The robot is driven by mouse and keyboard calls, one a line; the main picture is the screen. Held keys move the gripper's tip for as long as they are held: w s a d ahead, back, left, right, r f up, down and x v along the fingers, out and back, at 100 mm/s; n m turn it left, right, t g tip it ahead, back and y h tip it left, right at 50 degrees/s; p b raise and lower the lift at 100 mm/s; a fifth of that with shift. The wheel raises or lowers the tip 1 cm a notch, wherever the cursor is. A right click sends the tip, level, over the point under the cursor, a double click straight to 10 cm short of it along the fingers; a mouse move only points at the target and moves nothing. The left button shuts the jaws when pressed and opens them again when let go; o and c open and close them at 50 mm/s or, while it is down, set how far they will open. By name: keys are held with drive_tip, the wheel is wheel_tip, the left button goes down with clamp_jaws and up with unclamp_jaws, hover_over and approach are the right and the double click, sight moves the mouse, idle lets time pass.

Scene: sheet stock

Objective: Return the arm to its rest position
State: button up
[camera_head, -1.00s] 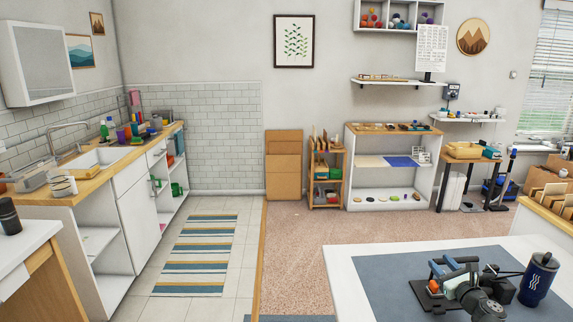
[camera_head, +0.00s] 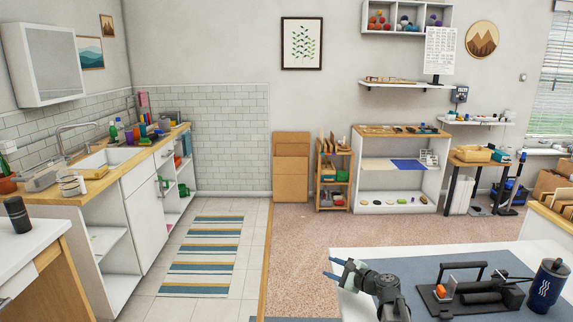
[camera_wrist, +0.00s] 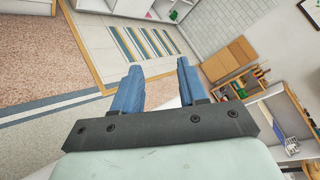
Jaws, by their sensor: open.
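My gripper (camera_head: 341,273) is at the lower middle of the head view, over the left edge of the white table. Its two blue fingers point left and are apart, with nothing between them. In the wrist view the open fingers (camera_wrist: 158,88) point out over the floor and the striped rug, touching nothing.
The white table (camera_head: 345,262) carries a blue-grey mat (camera_head: 415,268). A black device with a handle (camera_head: 470,290) and a dark blue tumbler (camera_head: 547,285) stand on it, right of my arm. Open floor (camera_head: 310,235) and a striped rug (camera_head: 203,255) lie beyond.

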drive_tip(key=s+a+f+n+g+h, duration=0.15)
drive_tip(key=a+f+n+g, duration=0.35)
drive_tip(key=a+f+n, duration=0.8)
drive_tip(key=s+f+n+g+h, duration=0.1)
drive_tip(key=s+f+n+h, duration=0.25)
drive_tip(key=s+f, duration=0.45)
drive_tip(key=s+d+f+n+g+h, duration=0.15)
drive_tip(key=s+f+n, duration=0.35)
drive_tip(key=f, duration=0.7)
drive_tip(key=s+a+f+n+h, duration=0.1)
drive_tip(key=s+f+n+h, duration=0.2)
drive_tip(key=s+f+n, duration=0.45)
drive_tip(key=s+d+f+m+g, duration=0.1)
drive_tip(key=s+d+m+g, duration=0.2)
drive_tip(key=s, duration=0.7)
drive_tip(key=s+d+f+m+g, duration=0.1)
drive_tip(key=s+d+m+g, duration=0.3)
drive_tip(key=s, duration=0.7)
drive_tip(key=s+d+f+m+g, duration=0.2)
drive_tip(key=s+d+m+g, duration=0.1)
drive_tip(key=s+d, duration=0.4)
drive_tip(key=s, duration=0.3)
drive_tip(key=shift+s+m+h, duration=0.25)
drive_tip(key=shift+m+h, duration=0.1)
drive_tip(key=shift+m, duration=0.05)
drive_tip(key=shift+g, duration=0.25)
